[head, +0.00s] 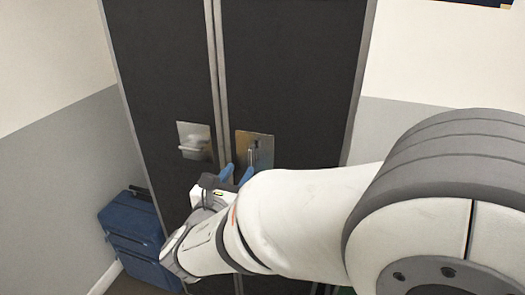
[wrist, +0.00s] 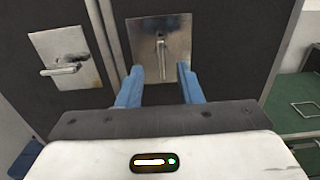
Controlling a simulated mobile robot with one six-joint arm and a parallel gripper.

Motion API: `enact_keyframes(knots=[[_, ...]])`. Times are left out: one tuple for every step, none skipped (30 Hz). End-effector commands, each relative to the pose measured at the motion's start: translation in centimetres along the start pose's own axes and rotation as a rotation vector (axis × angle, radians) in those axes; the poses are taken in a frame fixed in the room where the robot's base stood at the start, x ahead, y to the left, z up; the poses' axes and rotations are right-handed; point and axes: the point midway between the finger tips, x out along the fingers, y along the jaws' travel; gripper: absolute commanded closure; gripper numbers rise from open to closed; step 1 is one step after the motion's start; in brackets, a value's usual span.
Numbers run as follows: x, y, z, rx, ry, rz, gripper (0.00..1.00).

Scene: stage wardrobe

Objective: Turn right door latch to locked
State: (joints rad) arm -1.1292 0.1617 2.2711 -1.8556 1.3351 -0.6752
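The right door latch is a metal plate (head: 262,142) with a small lever on the right dark door. In the wrist view its lever (wrist: 161,57) points straight down on the plate. My gripper (head: 237,172) has blue fingers and is just below and in front of this latch. In the wrist view the two fingers of my gripper (wrist: 159,73) are apart, with the lever showing between and beyond their tips. Nothing is held. I cannot tell whether a finger touches the plate.
The left door's latch (head: 194,142) has its lever lying sideways; it also shows in the wrist view (wrist: 66,58). A blue case (head: 132,235) stands on the floor at the left, by the grey and white wall (head: 50,140). A green surface (wrist: 291,110) shows at right in the wrist view.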

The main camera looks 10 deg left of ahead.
Motion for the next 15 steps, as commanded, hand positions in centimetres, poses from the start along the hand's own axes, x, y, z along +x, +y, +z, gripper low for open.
enact_keyframes(knots=[[0.5,0.1,0.1,-0.002,-0.002,0.000,0.67],[0.9,0.0,0.1,-0.002,-0.002,0.000,0.67],[1.6,0.0,0.1,-0.002,-0.002,-0.001,0.67],[2.1,-0.1,0.1,-0.002,-0.001,-0.002,0.67],[2.6,-0.1,0.1,-0.002,-0.001,-0.004,0.67],[3.3,-0.1,0.1,-0.001,-0.001,-0.004,0.67],[3.8,-0.1,0.1,0.000,-0.001,-0.003,0.67],[4.3,-0.1,0.1,0.000,0.000,-0.004,0.67],[4.9,-0.1,0.1,0.000,-0.001,-0.004,0.67],[5.3,-0.1,0.1,0.000,0.000,-0.004,0.67],[5.7,-0.1,0.1,0.000,0.001,-0.004,0.67],[6.2,-0.1,0.1,0.001,0.000,-0.003,0.67],[6.5,-0.1,0.1,0.001,0.000,-0.003,0.67],[6.8,-0.1,0.1,0.001,-0.001,-0.003,0.67],[7.0,-0.1,0.1,0.001,0.000,-0.003,0.67]])
